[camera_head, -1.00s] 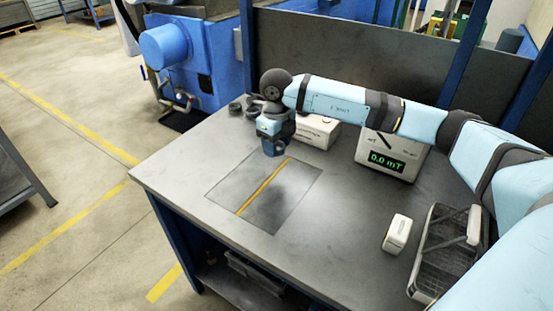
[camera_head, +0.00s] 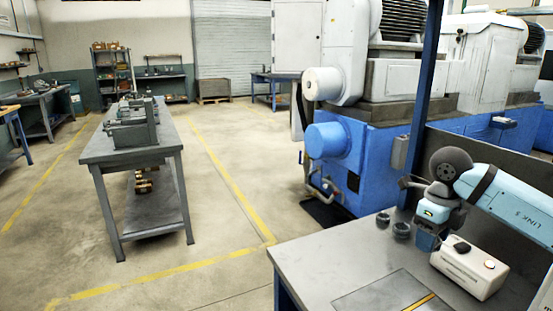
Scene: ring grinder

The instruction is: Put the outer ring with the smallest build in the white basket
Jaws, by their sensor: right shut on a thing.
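My right gripper (camera_head: 427,245) points down over the back of the grey workbench, beside the white box. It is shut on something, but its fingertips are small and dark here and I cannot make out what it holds. Two small dark ring-like parts, one (camera_head: 383,219) and another (camera_head: 401,230), stand on the bench just left of the gripper, apart from it. Their builds are too small to compare. My left gripper is not in view.
The workbench (camera_head: 318,262) has a plate with a yellow line (camera_head: 385,300) at its front. A white box (camera_head: 470,272) stands close right of the gripper. A blue grinding machine (camera_head: 365,165) stands behind. A long grey table (camera_head: 97,150) stands across the open floor at left.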

